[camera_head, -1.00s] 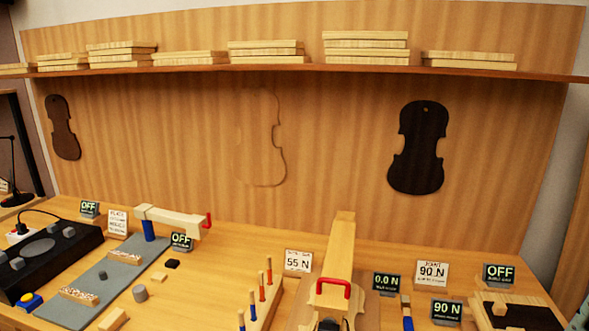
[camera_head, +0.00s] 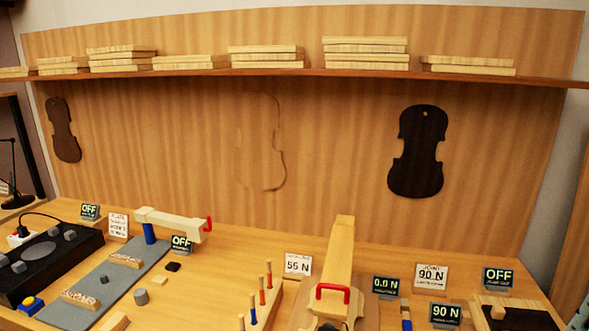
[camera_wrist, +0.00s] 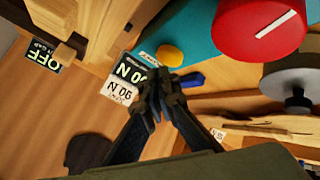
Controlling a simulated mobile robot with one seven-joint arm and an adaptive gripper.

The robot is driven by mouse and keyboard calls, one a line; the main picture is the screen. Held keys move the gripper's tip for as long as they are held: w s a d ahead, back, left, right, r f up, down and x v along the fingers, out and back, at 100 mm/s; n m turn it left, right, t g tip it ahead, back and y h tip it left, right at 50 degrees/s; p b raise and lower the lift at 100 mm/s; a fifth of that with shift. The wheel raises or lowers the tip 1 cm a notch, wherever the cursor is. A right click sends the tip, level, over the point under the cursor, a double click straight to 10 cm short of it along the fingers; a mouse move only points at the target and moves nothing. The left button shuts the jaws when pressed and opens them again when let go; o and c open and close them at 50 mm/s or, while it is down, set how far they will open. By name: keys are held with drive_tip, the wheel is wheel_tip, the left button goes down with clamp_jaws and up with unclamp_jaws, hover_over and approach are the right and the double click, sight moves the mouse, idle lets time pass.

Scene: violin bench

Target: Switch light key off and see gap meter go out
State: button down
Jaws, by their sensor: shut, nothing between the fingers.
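In the wrist view my gripper (camera_wrist: 158,98) is shut and empty, its fingertips pointing toward the bench. I cannot make it out in the head view. The gap meter (camera_wrist: 43,57) appears upside down at the upper left of the wrist view and reads OFF. It seems to be the OFF display (camera_head: 498,276) at the right of the head view. No light key can be identified for certain. A yellow round button (camera_wrist: 171,54) and a blue piece (camera_wrist: 191,79) lie just beyond my fingertips in the wrist view, the blue piece partly hidden.
A teal panel (camera_wrist: 195,25) with a big red knob (camera_wrist: 262,28) is close at the upper right of the wrist view. A 90 N display (camera_head: 445,313) and card (camera_head: 431,274) stand near the meter. A wooden beam (camera_head: 340,255) with a red handle rises mid-bench.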

drive_tip(key=shift+r+p, duration=2.35)
drive_tip(key=shift+r, duration=0.45)
drive_tip(key=shift+f, duration=0.1)
